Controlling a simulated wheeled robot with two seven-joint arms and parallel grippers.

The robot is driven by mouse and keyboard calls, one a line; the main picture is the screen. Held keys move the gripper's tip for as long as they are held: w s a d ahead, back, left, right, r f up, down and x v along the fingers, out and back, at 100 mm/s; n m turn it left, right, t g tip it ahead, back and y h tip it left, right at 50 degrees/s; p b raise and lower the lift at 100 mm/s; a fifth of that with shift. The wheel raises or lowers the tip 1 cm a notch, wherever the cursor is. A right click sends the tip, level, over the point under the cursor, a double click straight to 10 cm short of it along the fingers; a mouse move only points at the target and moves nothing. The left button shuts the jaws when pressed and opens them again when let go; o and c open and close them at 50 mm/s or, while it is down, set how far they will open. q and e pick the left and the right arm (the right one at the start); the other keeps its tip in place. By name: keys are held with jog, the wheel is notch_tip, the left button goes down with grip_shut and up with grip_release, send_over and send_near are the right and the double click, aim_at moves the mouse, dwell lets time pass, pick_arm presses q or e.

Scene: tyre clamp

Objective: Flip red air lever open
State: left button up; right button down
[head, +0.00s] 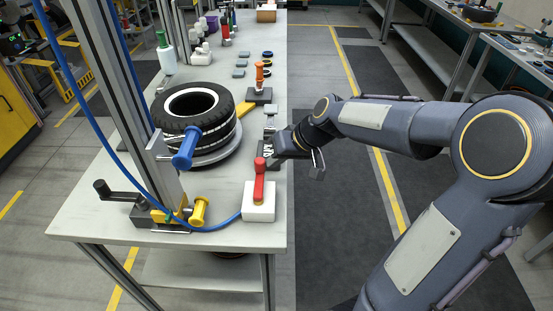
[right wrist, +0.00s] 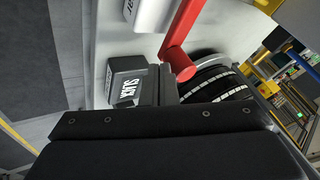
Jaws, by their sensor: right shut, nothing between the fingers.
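The red lever (head: 259,178) stands up from a white block (head: 259,205) at the near right corner of the bench. In the right wrist view the red lever (right wrist: 184,38) runs from the top down to a bent end beside the fingers, and part of the white block (right wrist: 154,12) shows at the top edge. My right gripper (head: 273,161) is shut and empty, just behind and to the right of the lever's top. In the wrist view its fingers (right wrist: 166,85) lie close to the lever; I cannot tell whether they touch. My left gripper is not in view.
A dark labelled block (right wrist: 130,88) sits beside the fingers. A tyre (head: 190,108) lies on a round plate, near a metal post with a blue handle (head: 186,148). A yellow knob (head: 199,211) and blue hose (head: 100,135) are left of the lever.

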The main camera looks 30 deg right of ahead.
jog(key=shift+w+a+n, duration=0.1)
jog(key=shift+w+n, duration=0.15)
jog(key=shift+n, duration=0.05)
jog(key=shift+y+b, duration=0.3)
jog(key=shift+b, duration=0.1)
jog(key=w+a+n+g+b, duration=0.1)
jog(key=n, duration=0.1)
jog(key=w+a+n+g+y+b, duration=0.1)
jog(key=n, duration=0.1)
jog(key=shift+w+a+f+y+b, duration=0.15)
jog(key=shift+w+y+b, duration=0.05)
jog(key=shift+y+b, duration=0.1)
jog(key=shift+w+a+n+g+y, duration=0.3)
jog(key=shift+a+n+g, duration=0.35)
jog(key=shift+n, duration=0.45)
jog(key=a+n+g+p, duration=0.4)
jog(key=a+n+g, duration=0.2)
jog(key=n, duration=0.3)
jog(key=shift+a+n, duration=0.3)
jog(key=shift+a, duration=0.05)
